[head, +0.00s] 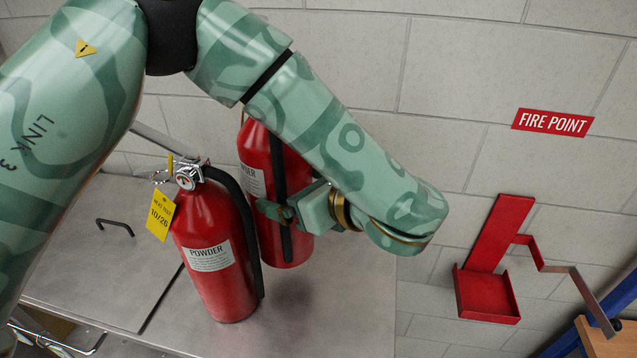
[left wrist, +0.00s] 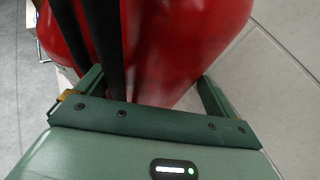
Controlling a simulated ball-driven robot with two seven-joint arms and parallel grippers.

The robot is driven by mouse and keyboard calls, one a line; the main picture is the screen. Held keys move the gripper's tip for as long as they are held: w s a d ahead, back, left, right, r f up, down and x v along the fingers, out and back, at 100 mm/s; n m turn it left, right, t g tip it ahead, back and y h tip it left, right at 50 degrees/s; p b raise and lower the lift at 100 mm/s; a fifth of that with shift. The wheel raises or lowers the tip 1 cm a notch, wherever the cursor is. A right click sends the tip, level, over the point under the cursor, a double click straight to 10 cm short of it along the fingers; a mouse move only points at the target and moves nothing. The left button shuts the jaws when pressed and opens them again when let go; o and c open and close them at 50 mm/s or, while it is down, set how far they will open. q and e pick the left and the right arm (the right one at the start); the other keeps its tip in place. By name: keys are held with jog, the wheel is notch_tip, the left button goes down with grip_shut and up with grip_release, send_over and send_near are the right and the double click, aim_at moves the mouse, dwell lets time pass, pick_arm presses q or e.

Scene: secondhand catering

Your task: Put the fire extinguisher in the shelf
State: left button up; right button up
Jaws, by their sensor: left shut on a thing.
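My left gripper (head: 284,213) is shut on the rear fire extinguisher (head: 264,160), a red cylinder with a black hose and a white label. My forearm hides its top and part of its side. In the left wrist view, the fingers lie on both sides of this red body (left wrist: 180,50). I cannot tell whether its base touches the metal counter. A second red extinguisher (head: 213,285), with a yellow tag and a "POWDER" label, stands upright in front of it. A red wall bracket (head: 487,293) with a small empty tray, apparently the shelf, is at the right. My right gripper is out of view.
The metal counter (head: 340,325) ends between the extinguishers and the bracket. A red "FIRE POINT" sign (head: 552,122) is on the tiled wall. A bent metal arm (head: 580,285) juts out beside the bracket. A blue post (head: 600,318) and wooden boards stand at the lower right.

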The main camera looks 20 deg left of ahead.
pick_arm(q)
jog(key=w+a+f, duration=0.1)
jog(key=f, duration=0.1)
jog(key=w+a+f+p, duration=0.1)
jog(key=a+f, duration=0.1)
jog(key=f, duration=0.1)
jog(key=w+a+f+p, duration=0.1)
jog(key=f, duration=0.2)
jog(key=shift+a, duration=0.25)
jog(key=shift+w+f, duration=0.1)
jog(key=shift+f, duration=0.3)
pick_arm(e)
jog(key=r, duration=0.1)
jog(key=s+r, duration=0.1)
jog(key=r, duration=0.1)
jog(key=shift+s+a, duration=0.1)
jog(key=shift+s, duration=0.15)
pick_arm(q)
jog(key=shift+f, duration=0.1)
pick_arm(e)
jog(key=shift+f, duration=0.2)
pick_arm(q)
jog(key=o, duration=1.7)
jog(key=shift+s+f, duration=0.1)
jog(key=shift+s, duration=0.15)
jog(key=shift+d, duration=0.1)
